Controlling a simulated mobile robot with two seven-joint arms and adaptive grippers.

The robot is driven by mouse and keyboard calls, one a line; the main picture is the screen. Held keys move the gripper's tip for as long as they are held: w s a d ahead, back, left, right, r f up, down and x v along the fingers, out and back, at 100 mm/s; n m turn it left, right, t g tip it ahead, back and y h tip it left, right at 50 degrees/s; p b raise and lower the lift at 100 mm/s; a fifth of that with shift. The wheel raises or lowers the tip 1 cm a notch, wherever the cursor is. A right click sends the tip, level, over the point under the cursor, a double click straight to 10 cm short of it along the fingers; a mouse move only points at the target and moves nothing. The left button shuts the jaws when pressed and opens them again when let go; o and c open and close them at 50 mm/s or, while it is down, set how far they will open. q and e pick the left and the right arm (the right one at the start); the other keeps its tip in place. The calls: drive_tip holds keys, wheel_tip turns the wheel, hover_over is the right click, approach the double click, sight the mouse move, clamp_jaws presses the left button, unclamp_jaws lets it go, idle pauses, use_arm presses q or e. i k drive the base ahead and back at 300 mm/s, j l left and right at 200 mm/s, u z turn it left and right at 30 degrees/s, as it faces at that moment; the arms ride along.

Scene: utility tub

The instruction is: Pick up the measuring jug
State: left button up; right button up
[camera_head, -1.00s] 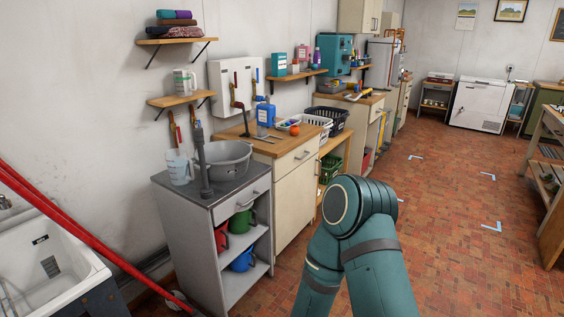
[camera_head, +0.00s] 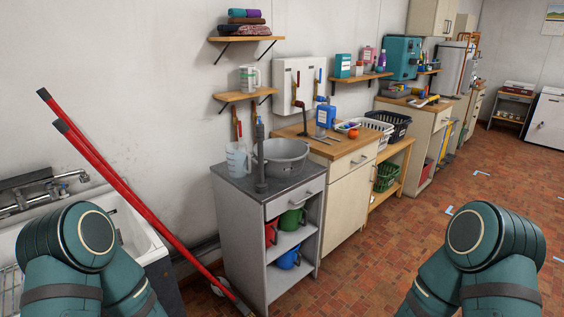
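A translucent pale jug (camera_head: 238,160) stands upright on the grey top of a small cabinet (camera_head: 236,188), left of a grey tub (camera_head: 284,158). A second, whitish jug (camera_head: 249,78) stands on the lower wall shelf (camera_head: 240,97) above it. I cannot tell from here which one is the measuring jug. A dark upright pipe or tap stands in front of the tub, just right of the pale jug. Teal links of both my arms show at the lower left and lower right, but neither gripper is in view.
Red poles (camera_head: 110,165) lean across the white sink (camera_head: 140,235) at left. Coloured jugs, including a blue one (camera_head: 289,258), sit on the cabinet's open shelves. A wooden counter (camera_head: 335,146) with baskets adjoins at right. The brick-patterned floor (camera_head: 375,245) is clear in front.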

sight(237, 153)
drive_tip(key=i+j+z, duration=0.4)
drive_tip(key=i, duration=0.2)
drive_tip(key=i+j+z, duration=0.4)
drive_tip(key=i+j, duration=0.15)
